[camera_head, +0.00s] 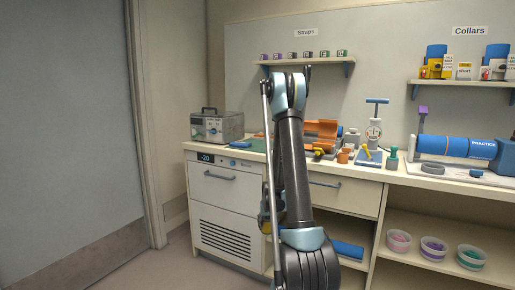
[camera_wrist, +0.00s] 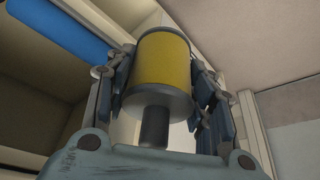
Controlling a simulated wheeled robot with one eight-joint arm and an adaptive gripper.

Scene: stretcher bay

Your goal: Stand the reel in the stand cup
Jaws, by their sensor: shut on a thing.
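In the wrist view, a reel (camera_wrist: 160,62) with a yellow middle and dark grey end discs sits between the two fingers of my gripper (camera_wrist: 164,78), which is shut on it. A dark stub shows below the reel, toward the palm. In the head view, my gripper (camera_head: 266,215) hangs low in front of the cabinet, partly hidden behind my arm, and the reel is hardly visible there. I cannot tell for sure which thing is the stand cup; a small orange cup (camera_head: 343,156) stands on the counter right of my arm, well above my gripper.
A grey metal case (camera_head: 217,127) stands at the counter's left end. An orange open box (camera_head: 320,130), a scale-like stand (camera_head: 374,132), a green bottle-like thing (camera_head: 392,159) and a blue roll (camera_head: 443,145) crowd the counter. Tubs (camera_head: 434,247) sit on the lower shelf. The left floor is clear.

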